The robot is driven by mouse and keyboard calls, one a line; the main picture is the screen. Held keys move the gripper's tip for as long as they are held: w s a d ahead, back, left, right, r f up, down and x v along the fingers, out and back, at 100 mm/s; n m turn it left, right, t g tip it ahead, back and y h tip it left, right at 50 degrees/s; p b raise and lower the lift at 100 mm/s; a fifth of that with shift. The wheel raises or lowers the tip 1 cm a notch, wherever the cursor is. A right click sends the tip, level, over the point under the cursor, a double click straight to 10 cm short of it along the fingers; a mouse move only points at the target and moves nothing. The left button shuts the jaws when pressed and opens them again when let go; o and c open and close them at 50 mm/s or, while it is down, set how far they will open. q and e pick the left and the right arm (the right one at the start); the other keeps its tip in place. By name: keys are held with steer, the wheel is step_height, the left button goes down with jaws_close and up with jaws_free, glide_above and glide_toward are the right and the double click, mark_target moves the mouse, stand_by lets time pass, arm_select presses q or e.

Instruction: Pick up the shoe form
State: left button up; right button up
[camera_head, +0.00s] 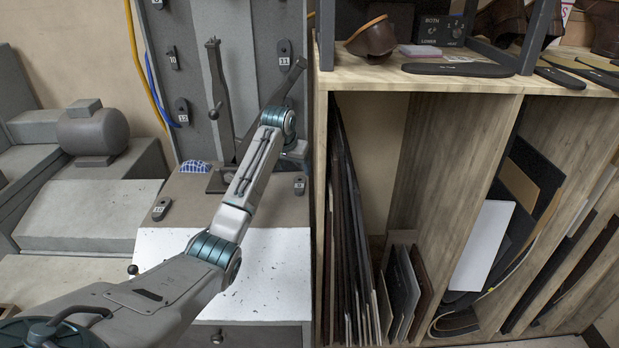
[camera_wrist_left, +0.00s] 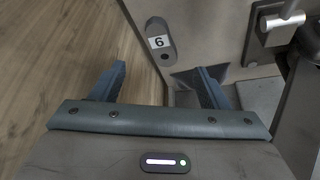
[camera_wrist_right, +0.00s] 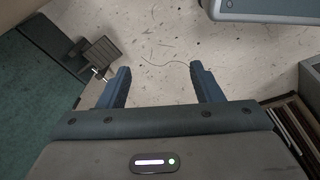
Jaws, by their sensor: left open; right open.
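A brown leather shoe-shaped piece (camera_head: 372,38) lies on the wooden shelf top; I cannot tell whether it is the shoe form. My left arm reaches up across the machine in the head view, and its fingertips are hidden there. In the left wrist view my left gripper (camera_wrist_left: 160,70) is open and empty, close to a grey surface with a plaque marked 6 (camera_wrist_left: 160,42). My right gripper (camera_wrist_right: 160,70) is open and empty in the right wrist view, over a speckled pale floor. It is out of the head view.
A wooden rack (camera_head: 455,160) with upright sheets stands right of the machine. Flat black soles (camera_head: 458,70) and a black box (camera_head: 438,30) lie on its top. A grey motor (camera_head: 93,135) stands at left. A blue patterned piece (camera_head: 196,167) lies on the machine.

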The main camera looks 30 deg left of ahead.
mark_target(299, 183)
arm_select(q)
steer(key=shift+a+x, duration=0.15)
steer(key=shift+x, duration=2.25)
steer(key=shift+a+x, duration=0.1)
steer(key=shift+x, duration=2.3)
steer(key=shift+r, duration=0.15)
steer(key=shift+c, duration=0.7)
steer(key=shift+w, duration=0.1)
jaws_close()
